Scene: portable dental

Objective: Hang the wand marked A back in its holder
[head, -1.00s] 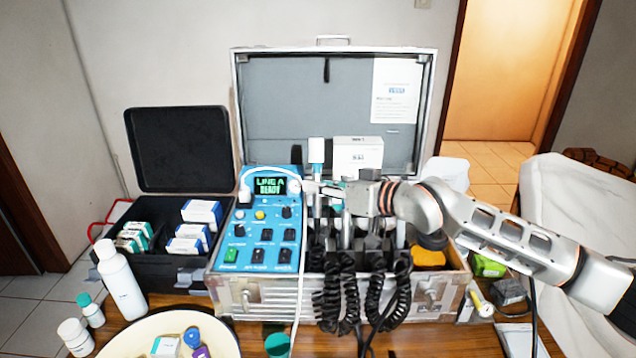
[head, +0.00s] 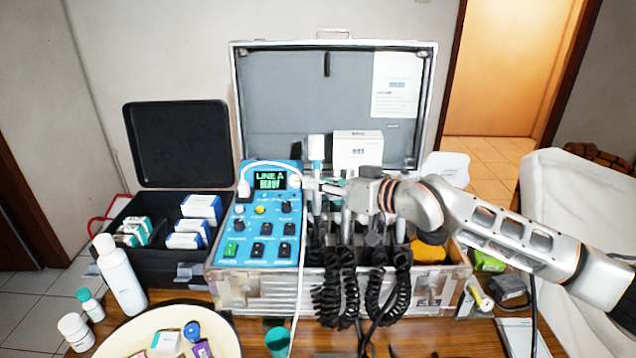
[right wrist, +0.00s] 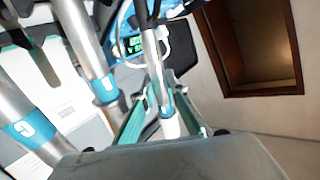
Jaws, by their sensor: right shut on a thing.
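My right gripper (head: 309,184) reaches in from the right over the open case. It is shut on a slim upright wand with a white top (head: 316,148) and a teal band, which I take to be wand A; its letter is not readable. In the right wrist view, the teal fingers (right wrist: 165,118) close around this wand (right wrist: 157,72). Other silver wands stand beside it, one with a teal band marked C (right wrist: 22,130). The holder slots are mostly hidden behind black coiled cords (head: 340,290), so I cannot tell whether the held wand is seated. My left gripper is out of view.
The blue control panel (head: 262,228) has a display (head: 270,180) reading LINE A. A white cable arches over it and hangs in front. A white box (head: 357,153) stands behind the wands. An open black case (head: 180,145), bottles and a round tray (head: 125,340) are at left.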

